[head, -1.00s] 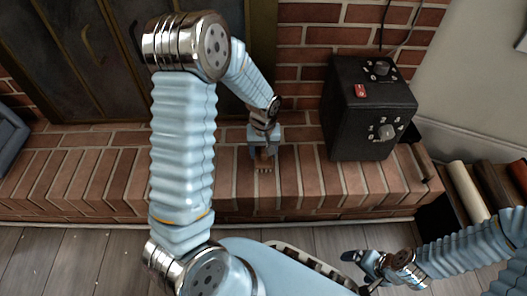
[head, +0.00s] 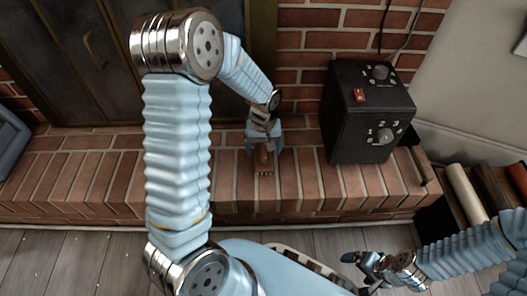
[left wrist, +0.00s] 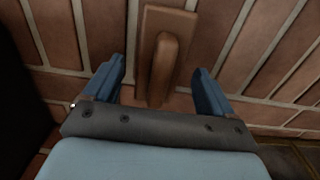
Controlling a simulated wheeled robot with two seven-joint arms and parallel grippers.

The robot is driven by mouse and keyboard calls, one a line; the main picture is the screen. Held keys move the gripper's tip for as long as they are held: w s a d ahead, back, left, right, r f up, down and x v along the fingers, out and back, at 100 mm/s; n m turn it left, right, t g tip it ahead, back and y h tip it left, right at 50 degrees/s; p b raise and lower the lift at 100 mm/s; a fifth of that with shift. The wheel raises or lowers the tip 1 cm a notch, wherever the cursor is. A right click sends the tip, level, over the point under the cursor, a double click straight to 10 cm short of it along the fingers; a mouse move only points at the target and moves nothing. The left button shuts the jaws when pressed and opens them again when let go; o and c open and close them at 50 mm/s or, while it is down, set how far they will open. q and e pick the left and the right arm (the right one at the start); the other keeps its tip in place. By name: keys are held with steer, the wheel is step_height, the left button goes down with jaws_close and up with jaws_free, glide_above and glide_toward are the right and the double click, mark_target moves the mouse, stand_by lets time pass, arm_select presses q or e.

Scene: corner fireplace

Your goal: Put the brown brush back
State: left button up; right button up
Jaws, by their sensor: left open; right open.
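The brown brush (head: 264,158) lies on the brick hearth ledge, below my left gripper. It also shows in the left wrist view (left wrist: 164,58) as a flat brown block with a rounded raised handle. My left gripper (head: 265,148) is open and points down at the ledge. Its two blue fingers are spread on either side of the brush handle, apart from it. The near end of the brush is partly hidden by the gripper body in the left wrist view. My right gripper (head: 366,263) is open and empty, low at the right above the floor.
A black box (head: 345,130) with dials and a red switch stands on the ledge right of the brush. A dark, narrow object (head: 420,166) lies near the ledge's right end. A rack with rolls (head: 467,194) is at far right.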

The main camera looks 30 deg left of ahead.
mark_target(263, 148)
arm_select(q)
step_height(263, 148, up, 9)
steer(key=shift+f+p, duration=0.1)
steer(key=shift+p, duration=0.75)
arm_select(e)
step_height(263, 148, up, 2)
steer(key=shift+r, duration=0.15)
steer(key=shift+s, duration=0.1)
